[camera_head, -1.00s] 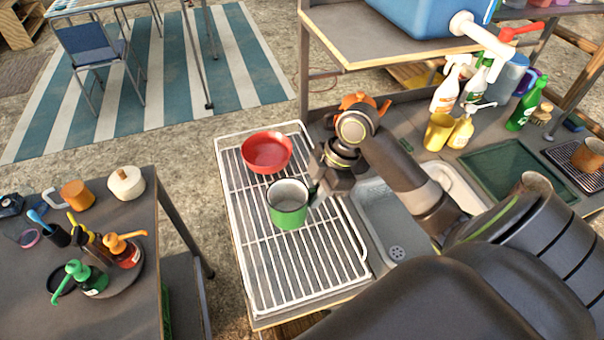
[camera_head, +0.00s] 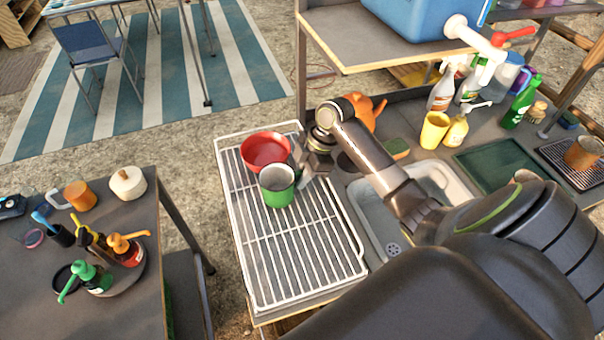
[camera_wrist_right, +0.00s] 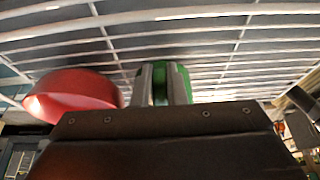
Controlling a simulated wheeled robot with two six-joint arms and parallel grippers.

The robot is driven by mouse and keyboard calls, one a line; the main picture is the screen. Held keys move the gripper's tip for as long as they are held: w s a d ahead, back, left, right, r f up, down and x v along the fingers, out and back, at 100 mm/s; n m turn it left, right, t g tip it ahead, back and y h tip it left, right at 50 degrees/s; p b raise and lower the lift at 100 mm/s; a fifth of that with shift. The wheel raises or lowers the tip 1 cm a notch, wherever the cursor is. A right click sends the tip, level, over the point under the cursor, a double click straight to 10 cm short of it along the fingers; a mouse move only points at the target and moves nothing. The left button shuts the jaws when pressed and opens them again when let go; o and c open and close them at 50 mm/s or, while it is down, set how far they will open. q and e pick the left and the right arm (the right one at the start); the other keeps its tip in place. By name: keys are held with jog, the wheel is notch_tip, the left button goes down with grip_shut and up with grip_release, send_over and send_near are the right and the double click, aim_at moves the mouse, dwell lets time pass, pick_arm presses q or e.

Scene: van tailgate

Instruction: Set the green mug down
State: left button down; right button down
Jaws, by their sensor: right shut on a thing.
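The green mug (camera_head: 279,190) is upright over the white wire rack (camera_head: 262,272), just in front of the red bowl (camera_head: 266,150). Its pale inside faces up. My right gripper (camera_head: 301,176) is shut on the mug at its right side. In the right wrist view the green mug (camera_wrist_right: 172,84) shows between the fingers, with the red bowl (camera_wrist_right: 72,96) to the left and the rack's wires behind. I cannot tell whether the mug's base touches the rack. My left gripper is not in view.
The front of the rack is empty. A sink (camera_head: 383,222) lies right of the rack, under my right arm. An orange teapot (camera_head: 368,109), yellow cup (camera_head: 434,130) and several bottles stand behind. A side table (camera_head: 130,220) with pump bottles is at the left.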

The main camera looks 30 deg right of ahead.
jog(key=shift+f, duration=0.1)
jog(key=c, duration=1.5)
grip_release()
jog(key=shift+o, duration=0.2)
jog(key=shift+r, duration=0.2)
jog(key=shift+d+r+b, duration=0.2)
jog(key=shift+r+b, duration=0.1)
jog(key=shift+s+d+r+b, duration=0.25)
jog(key=shift+d+r+b, duration=0.25)
jog(key=shift+d+r, duration=0.35)
jog(key=s+d+b, duration=0.2)
jog(key=d, duration=0.8)
jog(key=shift+s+d+r, duration=0.15)
jog(key=shift+s+d, duration=0.2)
jog(key=shift+s, duration=0.05)
